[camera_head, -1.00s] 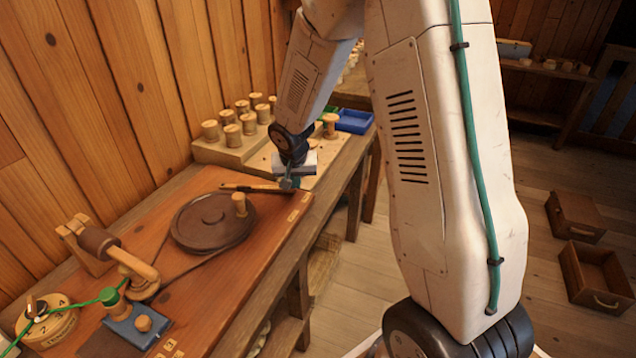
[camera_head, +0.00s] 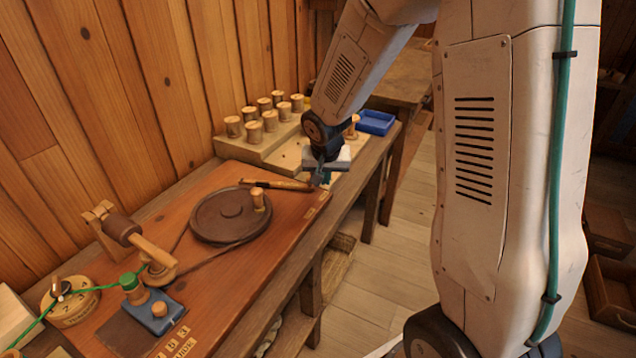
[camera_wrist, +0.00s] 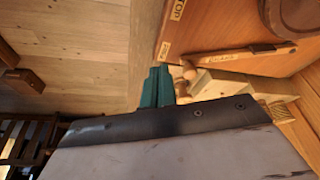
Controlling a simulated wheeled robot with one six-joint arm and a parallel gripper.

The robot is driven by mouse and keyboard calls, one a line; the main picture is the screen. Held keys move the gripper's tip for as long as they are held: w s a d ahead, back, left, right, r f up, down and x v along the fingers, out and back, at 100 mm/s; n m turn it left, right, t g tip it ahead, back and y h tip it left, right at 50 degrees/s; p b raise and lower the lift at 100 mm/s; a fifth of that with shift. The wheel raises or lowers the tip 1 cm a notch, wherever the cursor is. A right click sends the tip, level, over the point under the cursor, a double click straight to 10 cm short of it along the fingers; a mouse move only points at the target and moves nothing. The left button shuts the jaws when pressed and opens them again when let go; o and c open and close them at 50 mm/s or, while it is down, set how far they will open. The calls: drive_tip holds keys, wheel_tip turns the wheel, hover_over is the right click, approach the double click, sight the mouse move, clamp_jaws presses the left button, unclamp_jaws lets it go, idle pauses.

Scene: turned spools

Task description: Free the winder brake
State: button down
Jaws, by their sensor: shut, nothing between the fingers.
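The winder brake is a thin wooden lever (camera_head: 278,184) with a dark part, lying across the far end of the winder board. It also shows in the wrist view (camera_wrist: 226,58), lettered along its side, with a small round knob at its near end. My gripper (camera_head: 319,180) is at the lever's right end, by the board's edge. In the wrist view its teal fingers (camera_wrist: 157,84) are shut and empty, just left of the knob; I cannot tell if they touch it. The dark round turntable (camera_head: 230,216) with a wooden peg lies beside the lever.
Several spools stand on a stepped wooden rack (camera_head: 262,140) behind the board, near a blue tray (camera_head: 376,122). A wooden crank winder (camera_head: 122,230), a blue block (camera_head: 152,310) and a numbered dial (camera_head: 70,303) with green thread sit at the near left.

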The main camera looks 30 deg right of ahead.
drive_tip(key=v, duration=0.6)
drive_tip(key=shift+s+a+r, duration=0.2)
drive_tip(key=shift+s+a, duration=0.05)
drive_tip(key=shift+a, duration=0.1)
drive_tip(key=s+a+r+n, duration=0.2)
drive_tip(key=s+r, duration=0.2)
drive_tip(key=s, duration=0.5)
drive_tip(key=s+a+r+n+g+y, duration=0.1)
drive_tip(key=s+r, duration=0.3)
drive_tip(key=s, duration=0.6)
drive_tip(key=s+a+r+n+g+y, duration=0.1)
drive_tip(key=s+a+r+n, duration=0.2)
drive_tip(key=s, duration=0.6)
drive_tip(key=shift+s+a+r, duration=0.4)
drive_tip(key=shift+r, duration=0.25)
